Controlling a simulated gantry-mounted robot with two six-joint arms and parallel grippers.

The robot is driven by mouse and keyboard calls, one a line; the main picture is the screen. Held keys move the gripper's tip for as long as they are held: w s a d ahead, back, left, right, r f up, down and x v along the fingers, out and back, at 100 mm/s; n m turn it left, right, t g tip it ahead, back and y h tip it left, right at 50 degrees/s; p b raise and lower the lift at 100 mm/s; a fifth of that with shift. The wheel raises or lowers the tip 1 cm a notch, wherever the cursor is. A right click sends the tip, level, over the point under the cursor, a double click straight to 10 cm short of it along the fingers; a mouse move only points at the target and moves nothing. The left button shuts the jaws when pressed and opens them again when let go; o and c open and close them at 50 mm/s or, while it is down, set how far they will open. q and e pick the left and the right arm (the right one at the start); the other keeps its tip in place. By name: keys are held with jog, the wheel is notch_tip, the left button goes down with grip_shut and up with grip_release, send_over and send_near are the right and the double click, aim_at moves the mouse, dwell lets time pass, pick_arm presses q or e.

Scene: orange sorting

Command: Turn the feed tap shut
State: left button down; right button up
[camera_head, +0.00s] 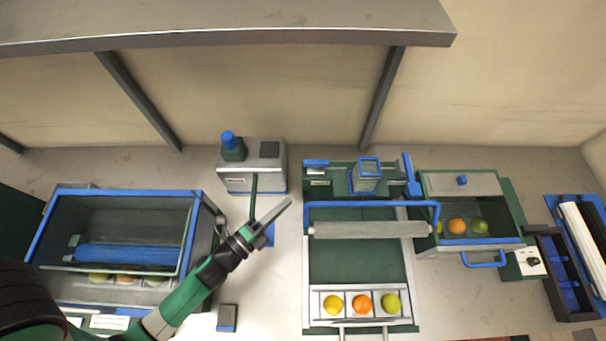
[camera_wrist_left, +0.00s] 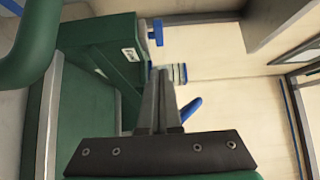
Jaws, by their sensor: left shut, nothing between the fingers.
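My left gripper (camera_head: 288,203) is shut and empty, held above the table between the grey box and the green feed unit (camera_head: 335,190). It points to the back right. In the left wrist view its closed fingertips (camera_wrist_left: 160,72) are in the middle. An upright blue lever (camera_head: 408,168), likely the feed tap, stands at the right end of the feed unit, apart from the gripper. The left wrist view shows a labelled green body (camera_wrist_left: 103,45), a blue knob (camera_wrist_left: 157,32) and a blue lever-like piece (camera_wrist_left: 190,108) beside the fingers. I cannot tell which is the tap.
A grey box (camera_head: 265,178) with a blue-capped green part (camera_head: 229,138) stands behind the gripper. A blue bar (camera_head: 372,204) and grey roller (camera_head: 370,230) cross the lane. Fruit lies in a front tray (camera_head: 360,316). A blue-rimmed bin (camera_head: 120,192) stands left, an open drawer (camera_head: 480,243) right.

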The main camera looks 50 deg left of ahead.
pick_arm(q)
send_near(314, 165)
jog(key=w+d, duration=0.2)
jog(key=w, duration=0.1)
jog(key=shift+w+d, duration=0.2)
jog(key=shift+w+a+r+p, duration=0.1)
jog(key=shift+w+a+p, duration=0.25)
jog(key=shift+a+p, duration=0.2)
jog(key=shift+w+a+r+p, duration=0.1)
jog(key=shift+w+a+p, duration=0.25)
jog(key=shift+a+p, duration=0.2)
jog(key=shift+w+a+f, duration=0.2)
jog(key=shift+w+a, duration=0.2)
jog(key=shift+f, duration=0.1)
pick_arm(e)
notch_tip(314, 165, up, 3)
jog(key=shift+f, duration=0.2)
jog(key=shift+a+h, duration=0.1)
jog(key=shift+h, duration=0.2)
